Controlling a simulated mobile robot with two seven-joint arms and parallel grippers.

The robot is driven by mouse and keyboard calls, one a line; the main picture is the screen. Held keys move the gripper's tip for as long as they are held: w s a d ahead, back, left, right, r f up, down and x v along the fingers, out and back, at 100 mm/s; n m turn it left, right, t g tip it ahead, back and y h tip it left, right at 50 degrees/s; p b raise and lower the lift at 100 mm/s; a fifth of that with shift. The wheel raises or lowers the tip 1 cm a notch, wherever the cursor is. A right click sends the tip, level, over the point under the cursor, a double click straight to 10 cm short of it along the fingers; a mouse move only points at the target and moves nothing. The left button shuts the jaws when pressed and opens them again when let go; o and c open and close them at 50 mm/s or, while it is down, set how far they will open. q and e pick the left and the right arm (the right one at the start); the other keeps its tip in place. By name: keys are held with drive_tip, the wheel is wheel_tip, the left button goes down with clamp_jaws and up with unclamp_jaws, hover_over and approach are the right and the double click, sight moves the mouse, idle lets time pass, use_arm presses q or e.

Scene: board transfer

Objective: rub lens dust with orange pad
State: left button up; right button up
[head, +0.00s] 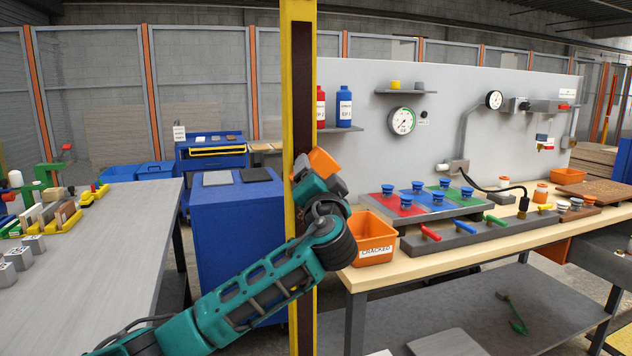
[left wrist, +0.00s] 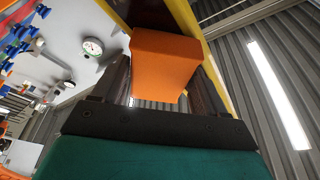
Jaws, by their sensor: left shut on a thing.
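An orange pad (head: 324,162) is held in my left gripper (head: 308,172), in front of the upright yellow post (head: 298,28). A long dark lens strip (head: 301,85) runs down the face of the post. In the left wrist view the orange pad (left wrist: 166,62) sits between the two dark fingers of the left gripper (left wrist: 168,82). The post (left wrist: 190,22) and part of the dark strip (left wrist: 150,12) show just beyond it. I cannot tell whether the pad touches the strip. Dust on the strip is not clearly visible. My right gripper is not in view.
A workbench (head: 420,262) with an orange bin marked CRACKED (head: 376,252) stands right of the post. A blue cabinet (head: 235,235) stands behind the arm. A grey table (head: 110,240) is at the left. The space left of the post's upper part is free.

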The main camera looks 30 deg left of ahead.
use_arm(q)
drive_tip(key=shift+s+a, duration=1.45)
drive_tip(key=shift+s, duration=0.05)
drive_tip(key=shift+r, duration=0.1)
drive_tip(key=s+d, duration=0.4)
drive_tip(key=shift+d, duration=0.35)
drive_tip(key=shift+d, duration=0.1)
drive_tip(key=shift+s+d, duration=0.95)
drive_tip(key=shift+d, duration=0.1)
